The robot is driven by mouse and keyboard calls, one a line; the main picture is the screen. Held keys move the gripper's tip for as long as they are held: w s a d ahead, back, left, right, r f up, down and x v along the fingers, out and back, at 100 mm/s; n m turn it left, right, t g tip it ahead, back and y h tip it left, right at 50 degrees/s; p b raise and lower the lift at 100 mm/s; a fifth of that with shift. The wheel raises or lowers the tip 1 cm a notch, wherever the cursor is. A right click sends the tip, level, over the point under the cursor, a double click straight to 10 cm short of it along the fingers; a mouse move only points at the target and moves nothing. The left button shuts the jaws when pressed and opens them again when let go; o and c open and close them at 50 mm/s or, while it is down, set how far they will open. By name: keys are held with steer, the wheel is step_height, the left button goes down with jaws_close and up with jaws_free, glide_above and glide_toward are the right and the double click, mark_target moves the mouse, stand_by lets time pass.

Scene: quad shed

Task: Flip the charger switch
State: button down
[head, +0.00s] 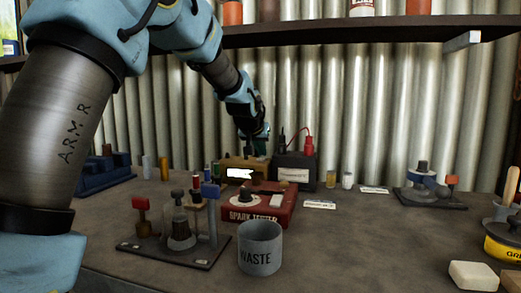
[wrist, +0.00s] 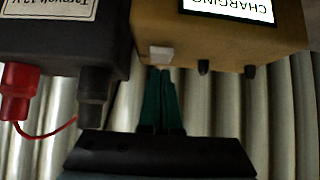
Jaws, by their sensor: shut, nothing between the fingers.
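The charger (head: 262,171) is a tan box at the back of the bench with a bright white display on its front. In the wrist view the charger (wrist: 220,50) appears upside down, and its lit display (wrist: 228,8) reads "CHARGING". A small pale switch block (wrist: 161,54) sits at the edge of the box, beside two dark knobs. My gripper (head: 259,146) is behind and above the charger in the head view. In the wrist view my gripper's green fingers (wrist: 160,72) are shut and empty, their tips right at the switch. I cannot tell whether they touch it.
A black battery (head: 294,174) with a red clamp and lead stands right against the charger. A red spark tester (head: 258,215), a grey waste cup (head: 260,246) and a stand with tools (head: 178,232) lie in front. A shelf (head: 340,29) hangs above; corrugated wall is behind.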

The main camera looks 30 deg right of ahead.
steer(key=shift+w+d+r, duration=0.1)
steer(key=shift+r, duration=0.05)
steer(key=shift+r+p, duration=0.3)
steer(key=shift+p, duration=0.05)
steer(key=r+p, duration=0.3)
steer(key=r, duration=0.1)
steer(key=shift+w+d, duration=0.2)
steer(key=shift+w, duration=0.05)
steer(key=r+b+v, duration=0.1)
steer(key=v, duration=0.8)
steer(key=shift+w+d+b, duration=0.25)
steer(key=shift+b, duration=0.1)
steer(key=shift+a+r, duration=0.1)
